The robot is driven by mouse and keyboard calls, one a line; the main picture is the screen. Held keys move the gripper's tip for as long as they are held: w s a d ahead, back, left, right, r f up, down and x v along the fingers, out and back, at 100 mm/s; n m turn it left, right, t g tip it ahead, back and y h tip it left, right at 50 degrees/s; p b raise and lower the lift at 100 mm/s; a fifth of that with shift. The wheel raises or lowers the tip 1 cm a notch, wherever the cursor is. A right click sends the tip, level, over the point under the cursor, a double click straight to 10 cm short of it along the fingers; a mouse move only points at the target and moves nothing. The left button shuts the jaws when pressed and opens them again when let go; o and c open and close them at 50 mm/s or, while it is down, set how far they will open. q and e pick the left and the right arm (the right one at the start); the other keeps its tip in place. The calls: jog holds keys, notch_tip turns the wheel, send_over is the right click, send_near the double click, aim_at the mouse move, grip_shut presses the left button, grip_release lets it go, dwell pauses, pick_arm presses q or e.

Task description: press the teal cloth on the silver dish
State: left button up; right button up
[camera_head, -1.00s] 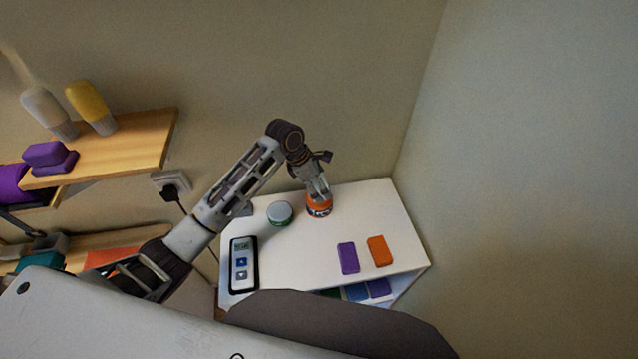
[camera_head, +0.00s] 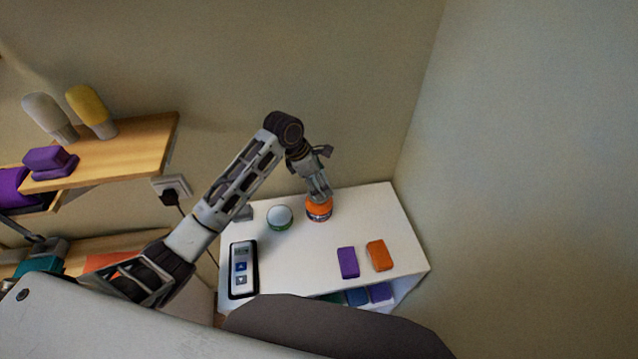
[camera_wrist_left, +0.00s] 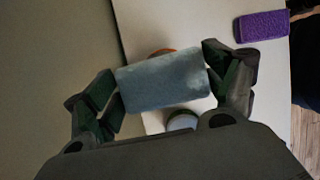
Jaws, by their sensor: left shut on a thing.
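My left gripper (camera_wrist_left: 163,85) is shut on a grey-blue, soft-looking block (camera_wrist_left: 163,80), which I take for the teal cloth. It spans the gap between the fingers. In the head view my left gripper (camera_head: 320,197) points down right over an orange round tin (camera_head: 319,212) on the white table; I cannot tell whether anything touches it. A round container with a pale silvery top and green side (camera_head: 279,217) stands just left of it. I cannot tell which thing is the silver dish. The held block hides most of what lies beneath it in the wrist view. My right gripper is out of view.
The white table (camera_head: 300,260) also bears a purple block (camera_head: 348,262), an orange block (camera_head: 379,255) and a black-framed handset (camera_head: 243,270). A small grey thing (camera_head: 243,213) is partly behind my arm. Walls close in behind and right. A wooden shelf (camera_head: 120,150) is at left.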

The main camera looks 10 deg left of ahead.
pick_arm(q)
jog(key=shift+r, duration=1.75)
